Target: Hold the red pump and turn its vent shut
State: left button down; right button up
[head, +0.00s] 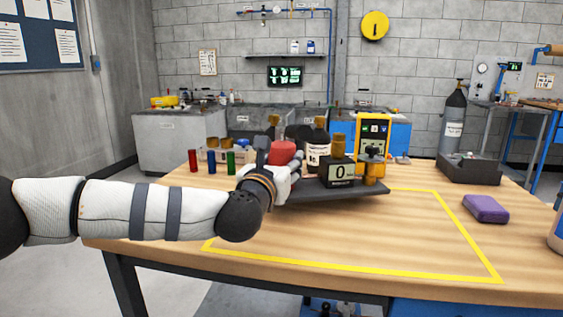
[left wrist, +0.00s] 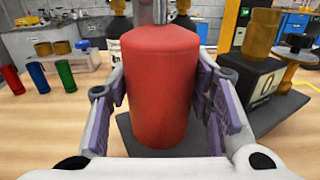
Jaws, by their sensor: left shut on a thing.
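The red pump (head: 283,151) stands at the left end of a dark grey tray on the wooden table. In the left wrist view the red pump (left wrist: 160,95) is a rounded upright cylinder with a grey metal neck (left wrist: 150,12) at its top; the top is cut off, so I cannot make out the vent. My left gripper (head: 285,172) is shut around the pump's body, with purple-padded fingers on both sides. My right gripper is not in view.
The dark tray (head: 330,194) also bears a black box with a display (head: 341,175) and brass-coloured parts. A yellow meter (head: 373,128) and a labelled bottle (head: 317,158) stand behind. Red, blue and green tubes stand left. A purple block (head: 486,208) lies right. The front table is clear.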

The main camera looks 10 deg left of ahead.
pick_arm(q)
jog(key=shift+f+b, duration=1.15)
jog(key=shift+f, duration=0.2)
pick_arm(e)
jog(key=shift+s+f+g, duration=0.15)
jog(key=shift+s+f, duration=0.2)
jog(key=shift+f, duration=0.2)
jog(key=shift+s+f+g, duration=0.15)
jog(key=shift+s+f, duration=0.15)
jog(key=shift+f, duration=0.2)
pick_arm(q)
jog(key=shift+f, duration=0.2)
jog(key=shift+s+f, duration=0.1)
jog(key=shift+f, duration=0.25)
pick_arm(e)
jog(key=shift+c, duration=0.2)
